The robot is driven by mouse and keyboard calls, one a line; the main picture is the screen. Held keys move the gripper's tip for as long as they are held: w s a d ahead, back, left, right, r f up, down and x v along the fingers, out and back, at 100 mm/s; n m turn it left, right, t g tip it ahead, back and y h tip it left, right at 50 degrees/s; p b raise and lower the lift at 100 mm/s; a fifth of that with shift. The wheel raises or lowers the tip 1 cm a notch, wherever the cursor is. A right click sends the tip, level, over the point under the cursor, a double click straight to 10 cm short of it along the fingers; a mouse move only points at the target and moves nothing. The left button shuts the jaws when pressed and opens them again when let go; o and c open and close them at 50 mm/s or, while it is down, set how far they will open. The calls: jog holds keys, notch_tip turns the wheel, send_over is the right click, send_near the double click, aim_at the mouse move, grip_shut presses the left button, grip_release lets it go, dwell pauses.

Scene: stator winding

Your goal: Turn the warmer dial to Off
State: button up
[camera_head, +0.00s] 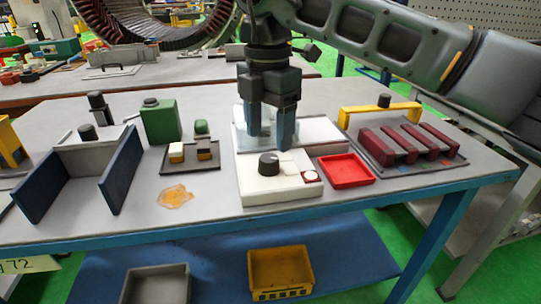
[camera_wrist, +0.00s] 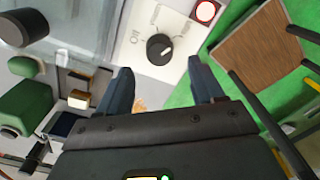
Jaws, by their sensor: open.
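The warmer is a white box (camera_head: 262,188) near the table's front edge, with a black round dial (camera_head: 269,163) on top. In the wrist view the dial (camera_wrist: 160,47) shows a pale pointer line aimed up and right. A red-and-white button (camera_head: 310,176) sits right of the dial. My gripper (camera_head: 270,146) is open and empty, pointing down above the warmer, just behind the dial. In the wrist view, the dial lies beyond the gap between my fingertips (camera_wrist: 160,72), not between them.
A clear panel (camera_head: 238,120) stands on the warmer's back part, close to my fingers. A red tray (camera_head: 345,170) and a rack of dark red bars (camera_head: 410,143) are at right. A small tray with blocks (camera_head: 190,164) and a green box (camera_head: 160,121) are at left.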

aim_at(268, 158)
notch_tip(268, 158, down, 6)
jog(key=shift+r, duration=0.1)
jog(key=shift+c, duration=0.2)
jog(key=c, duration=1)
